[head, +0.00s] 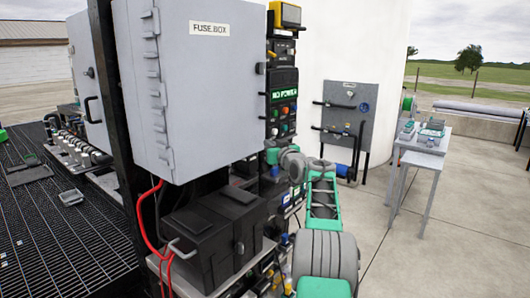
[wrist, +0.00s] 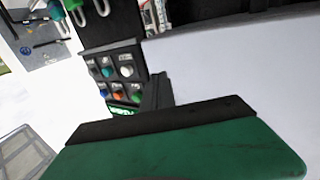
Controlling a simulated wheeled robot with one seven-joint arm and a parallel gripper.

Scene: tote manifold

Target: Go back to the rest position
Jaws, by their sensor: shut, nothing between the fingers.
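My gripper (wrist: 158,92) shows in the wrist view as dark, narrow fingers beyond a green and black body. The fingers are shut with nothing between them. In the head view my green and grey arm reaches up beside the fuse box (head: 205,85), and I cannot make out the fingertips there. The fuse box is a grey cabinet with its door closed. The control panel (head: 284,100) stands just right of it and reads "NO POWER". In the wrist view the panel's buttons (wrist: 123,72) appear tilted, near the fingers, and a pale surface fills the right side.
A black battery-like box (head: 215,235) with red cables stands below the fuse box. A grey valve board (head: 345,112) is on the white tank behind. A small table (head: 422,147) with parts stands at right. Concrete floor between is open. Dark grating lies at left.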

